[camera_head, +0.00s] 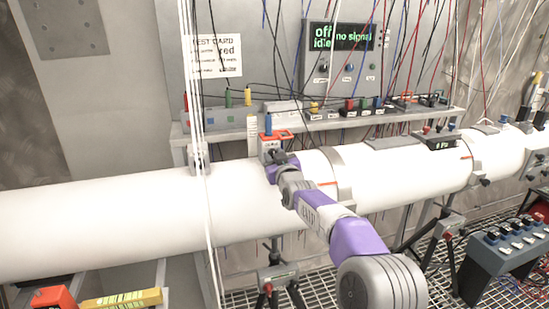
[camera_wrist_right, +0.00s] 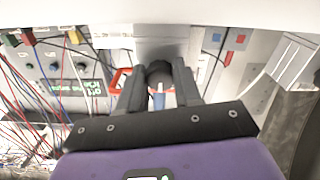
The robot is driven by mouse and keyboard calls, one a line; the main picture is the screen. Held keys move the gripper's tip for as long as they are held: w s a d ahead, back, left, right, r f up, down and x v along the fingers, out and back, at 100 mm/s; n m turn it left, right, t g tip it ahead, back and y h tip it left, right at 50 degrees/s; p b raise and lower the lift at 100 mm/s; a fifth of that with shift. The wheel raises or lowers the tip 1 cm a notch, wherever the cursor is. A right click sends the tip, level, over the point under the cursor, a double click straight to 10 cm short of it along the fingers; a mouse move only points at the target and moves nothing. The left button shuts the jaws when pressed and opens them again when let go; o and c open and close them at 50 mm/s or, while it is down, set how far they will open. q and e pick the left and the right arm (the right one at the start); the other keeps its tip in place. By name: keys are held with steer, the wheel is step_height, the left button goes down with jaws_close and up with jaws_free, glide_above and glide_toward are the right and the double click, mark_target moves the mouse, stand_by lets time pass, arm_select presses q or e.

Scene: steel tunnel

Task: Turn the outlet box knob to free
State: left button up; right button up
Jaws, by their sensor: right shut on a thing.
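The outlet box (camera_head: 269,145) is a small grey box with a red bracket and a blue piece on top, set at the upper side of the white pipe. My right gripper (camera_head: 277,161) is at its near face and covers the knob in the head view. In the right wrist view, a dark round knob (camera_wrist_right: 159,72) sits between the two black fingers of my right gripper (camera_wrist_right: 158,80), which is shut on it. The knob's pointer and markings cannot be read. My left gripper is not in view.
The long white pipe (camera_head: 110,220) runs across the scene. Behind it stand a shelf with small coloured connectors, hanging wires and a display (camera_head: 347,37) reading "off", "idle" and "no signal". A grey switch box (camera_head: 507,250) stands at the right.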

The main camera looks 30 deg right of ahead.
stand_by(0.4)
steer(key=o, duration=1)
steer(key=shift+o, duration=0.2)
steer(key=v, duration=0.7)
steer(key=shift+s+p, duration=0.3)
steer(key=shift+p, duration=0.05)
